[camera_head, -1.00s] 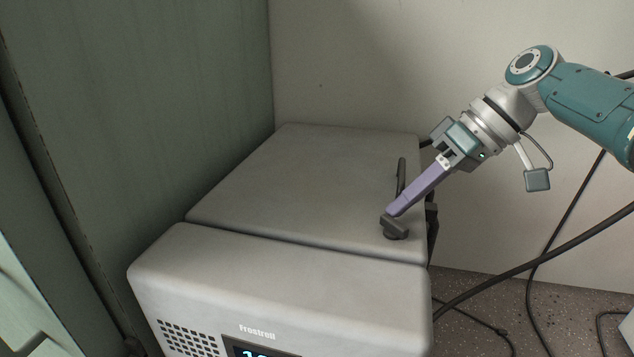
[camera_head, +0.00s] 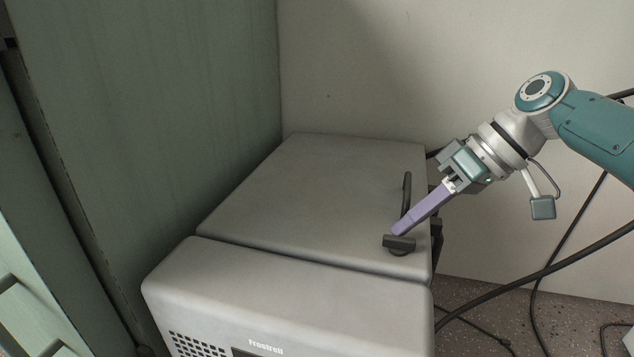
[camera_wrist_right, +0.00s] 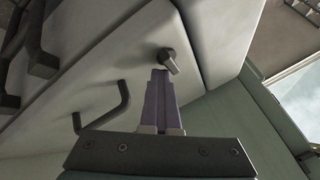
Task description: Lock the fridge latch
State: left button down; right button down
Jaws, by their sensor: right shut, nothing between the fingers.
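The fridge (camera_head: 330,195) is a light grey box with its lid down. A dark latch knob (camera_head: 399,244) sits near the lid's right front corner, with its bar lying roughly left to right in the head view. My right gripper (camera_head: 396,230) is shut and empty, its purple fingertips right at the latch bar. In the right wrist view the latch (camera_wrist_right: 168,60) stands just beyond the fingertips (camera_wrist_right: 160,72); I cannot tell whether they touch. My left gripper is not in view.
A dark handle (camera_head: 407,192) stands on the lid behind the latch. A green cabinet wall (camera_head: 150,110) is close on the left, and a pale wall (camera_head: 350,70) is behind. Dark cables (camera_head: 540,262) hang at the right.

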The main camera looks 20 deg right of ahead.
jog(key=shift+s+a+f, duration=0.2)
jog(key=shift+s+f, duration=0.05)
jog(key=shift+s, duration=0.05)
jog(key=b+v, duration=0.1)
jog(key=v, duration=0.9)
jog(key=shift+w+d+r, duration=0.2)
jog(key=shift+w+d, duration=0.05)
jog(key=shift+w, duration=0.05)
